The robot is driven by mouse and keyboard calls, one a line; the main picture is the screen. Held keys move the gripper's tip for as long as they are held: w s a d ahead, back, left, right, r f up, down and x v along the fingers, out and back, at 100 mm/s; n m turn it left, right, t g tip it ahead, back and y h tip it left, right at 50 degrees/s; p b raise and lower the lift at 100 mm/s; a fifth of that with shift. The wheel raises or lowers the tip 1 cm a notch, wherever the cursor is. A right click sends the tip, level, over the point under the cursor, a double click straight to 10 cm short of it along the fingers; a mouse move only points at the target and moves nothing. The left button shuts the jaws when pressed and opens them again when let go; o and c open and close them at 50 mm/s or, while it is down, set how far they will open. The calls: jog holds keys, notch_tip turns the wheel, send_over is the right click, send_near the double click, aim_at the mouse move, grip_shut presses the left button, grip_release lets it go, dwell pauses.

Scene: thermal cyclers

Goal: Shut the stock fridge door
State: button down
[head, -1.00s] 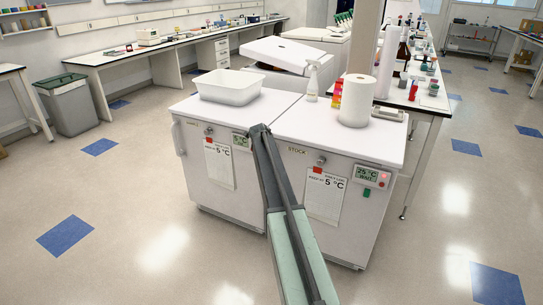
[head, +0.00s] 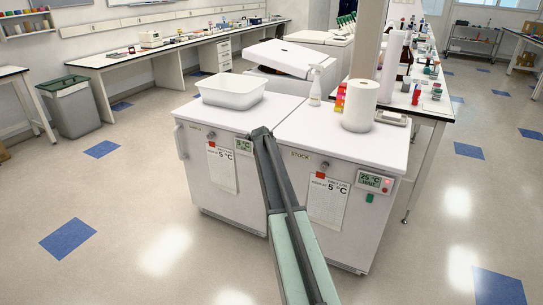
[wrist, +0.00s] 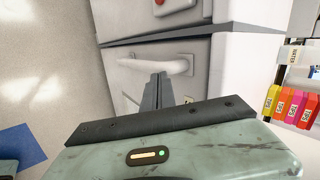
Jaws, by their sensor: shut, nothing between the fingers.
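The stock fridge (head: 300,200) is the right one of two white fridges in the head view, under a "STOCK" label. Its door front looks flush or nearly so with the body; my arm covers its left edge, so I cannot tell if a narrow gap is there. Its display (head: 375,181) reads 25 °C and WAIT, with a red light. In the wrist view my gripper (wrist: 158,78) is shut and empty. Its tips are at or close to a white bar handle (wrist: 160,65) on a white front; contact is unclear.
The left fridge (head: 205,185) stands close beside it, with a white tub (head: 231,92) on top. A paper roll (head: 362,105) and a spray bottle (head: 315,87) stand on the tops. Open floor (head: 150,250) lies in front and left.

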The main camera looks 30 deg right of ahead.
jog(key=p+v, duration=0.7)
jog(key=v, duration=0.5)
jog(key=shift+s+a+f+p, duration=0.25)
jog(key=shift+a+p, duration=0.05)
jog(key=shift+p, duration=0.1)
jog(key=s+a+n+y+p, duration=0.1)
jog(key=s+a+n, duration=0.15)
jog(key=a, duration=0.75)
jog(key=s+a+n+y+p, duration=0.15)
jog(key=s+a, duration=0.25)
jog(key=a, duration=0.5)
jog(key=s+a+n+g+y, duration=0.1)
jog(key=s+a+n+g, duration=0.1)
jog(key=s+a+n, duration=0.2)
jog(key=s+a+f+n+g+y, duration=0.1)
jog(key=s+a+n, duration=0.4)
jog(key=s+n, duration=0.6)
jog(key=s+a+f+n+g+y, duration=0.1)
jog(key=s+a+n, duration=0.3)
jog(key=s+n, duration=0.4)
jog(key=s+g, duration=0.1)
jog(key=s, duration=0.2)
jog(key=shift+s+a+g+p, duration=0.2)
jog(key=shift+a+g+p, duration=0.1)
jog(key=shift+a+p, duration=0.1)
